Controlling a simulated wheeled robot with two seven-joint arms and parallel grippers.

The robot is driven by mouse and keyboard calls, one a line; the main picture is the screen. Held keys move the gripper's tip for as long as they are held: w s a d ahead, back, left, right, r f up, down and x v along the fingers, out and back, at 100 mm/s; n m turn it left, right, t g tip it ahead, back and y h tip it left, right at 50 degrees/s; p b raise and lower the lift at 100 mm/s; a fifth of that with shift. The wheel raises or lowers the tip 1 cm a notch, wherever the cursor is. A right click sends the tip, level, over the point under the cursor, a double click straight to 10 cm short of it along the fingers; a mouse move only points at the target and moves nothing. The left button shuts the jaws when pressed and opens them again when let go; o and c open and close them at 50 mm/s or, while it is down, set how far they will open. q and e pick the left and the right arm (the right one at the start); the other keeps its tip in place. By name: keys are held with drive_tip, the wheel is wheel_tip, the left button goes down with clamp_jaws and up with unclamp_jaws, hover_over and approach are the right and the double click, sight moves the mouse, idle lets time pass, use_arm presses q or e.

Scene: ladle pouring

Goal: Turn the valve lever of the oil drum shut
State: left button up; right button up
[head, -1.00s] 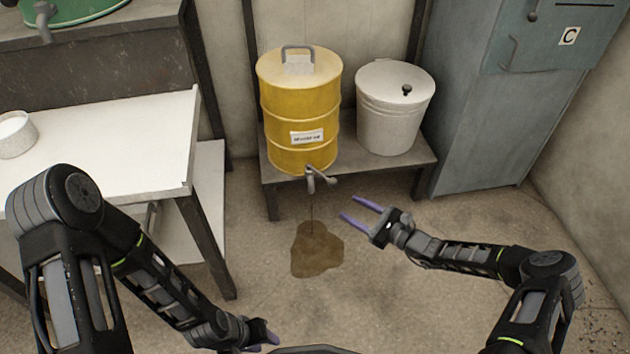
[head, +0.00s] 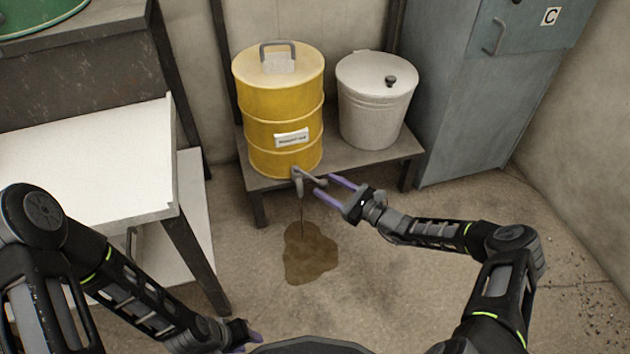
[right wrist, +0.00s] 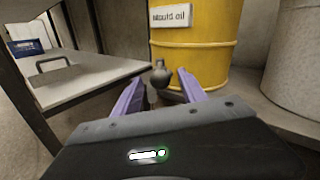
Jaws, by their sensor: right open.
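The yellow oil drum (head: 278,108) stands on a low shelf, with a grey handle on its lid and a white label. Its grey tap with the valve lever (head: 312,180) sticks out low at the front; the lever points right, and a thin stream of oil falls from the spout. My right gripper (head: 327,187) is open, its purple fingers at the lever's end. In the right wrist view the lever's rounded end (right wrist: 160,77) shows between the fingertips (right wrist: 160,88); I cannot tell whether they touch. My left gripper (head: 250,342) is low at the bottom edge, its fingers barely visible.
A dark oil puddle (head: 309,253) lies on the floor below the tap. A lidded white bin (head: 374,108) stands right of the drum on the shelf (head: 345,160). A white table (head: 85,160) is at left, a blue-grey cabinet (head: 460,120) at right. The floor between is open.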

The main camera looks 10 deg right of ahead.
sight(315, 179)
drive_tip(key=b+x, duration=0.1)
drive_tip(key=x, duration=0.3)
drive_tip(key=shift+f, duration=0.15)
drive_tip(key=shift+w+a, duration=0.35)
drive_tip(key=shift+w, duration=0.05)
clamp_jaws()
idle(1.0)
